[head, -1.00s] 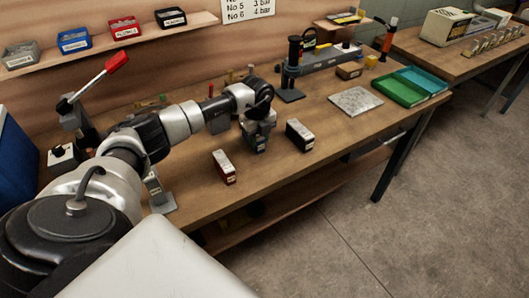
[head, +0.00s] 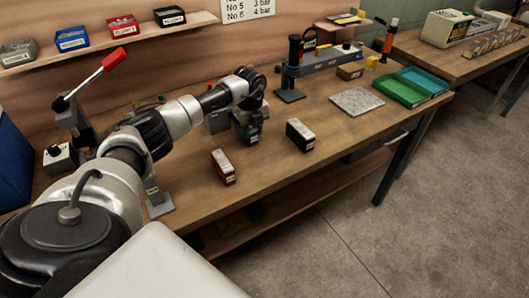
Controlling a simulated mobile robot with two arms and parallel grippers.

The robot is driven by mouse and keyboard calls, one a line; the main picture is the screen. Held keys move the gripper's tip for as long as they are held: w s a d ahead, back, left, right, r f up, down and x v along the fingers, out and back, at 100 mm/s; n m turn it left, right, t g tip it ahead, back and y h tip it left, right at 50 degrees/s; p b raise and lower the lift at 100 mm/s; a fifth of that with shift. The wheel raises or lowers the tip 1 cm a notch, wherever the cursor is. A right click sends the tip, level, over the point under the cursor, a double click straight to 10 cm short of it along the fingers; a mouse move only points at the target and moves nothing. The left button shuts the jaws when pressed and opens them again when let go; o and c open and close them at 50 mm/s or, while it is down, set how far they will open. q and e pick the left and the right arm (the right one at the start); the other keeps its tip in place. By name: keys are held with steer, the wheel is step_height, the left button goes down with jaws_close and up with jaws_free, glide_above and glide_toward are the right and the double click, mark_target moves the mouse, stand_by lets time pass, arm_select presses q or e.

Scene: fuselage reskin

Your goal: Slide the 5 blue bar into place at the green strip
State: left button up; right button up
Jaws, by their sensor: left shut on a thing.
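My left gripper (head: 250,122) reaches in from the left over the middle of the workbench. It is shut on a dark box-like block (head: 254,138) with a small pale label. The block is upright, close to the bench top; I cannot tell whether it touches. Its colour is too dark to call blue for sure. I cannot make out a green strip; it may be hidden behind my arm. My right gripper is not in view.
A dark red block (head: 223,166) stands in front of the held one, a black block (head: 300,135) to its right. A grey block (head: 217,122) stands just left of my gripper. A grey plate (head: 357,101) and green tray (head: 403,90) lie right. The bench's front edge is near.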

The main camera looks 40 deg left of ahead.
arm_select(q)
steer(key=shift+w+a+b, duration=0.3)
steer(key=shift+a+b, duration=0.2)
steer(key=shift+a, duration=0.2)
steer(key=shift+w+a+b, duration=0.25)
steer(key=shift+a+b, duration=0.25)
steer(key=shift+a, duration=0.2)
steer(key=shift+w+a+b, duration=0.3)
steer(key=shift+a+b, duration=0.2)
steer(key=shift+a, duration=0.2)
steer(key=shift+w+a+b, duration=0.3)
steer(key=shift+a+b, duration=0.3)
steer(key=shift+a, duration=0.1)
steer(key=shift+w+a+b, duration=0.25)
steer(key=shift+a+b, duration=0.35)
steer(key=shift+a, duration=0.05)
steer(key=o, duration=0.9)
steer(key=r+p, duration=0.2)
steer(key=d+r+p, duration=0.1)
steer(key=p, duration=0.2)
steer(key=s+d+r+p, duration=0.1)
steer(key=r+p, duration=0.1)
steer(key=shift+r+p, duration=0.35)
steer(key=shift+s+d+r+p, duration=0.1)
steer(key=shift+d+r+p, duration=0.35)
steer(key=shift+r+p, duration=0.4)
steer(key=shift+f, duration=0.2)
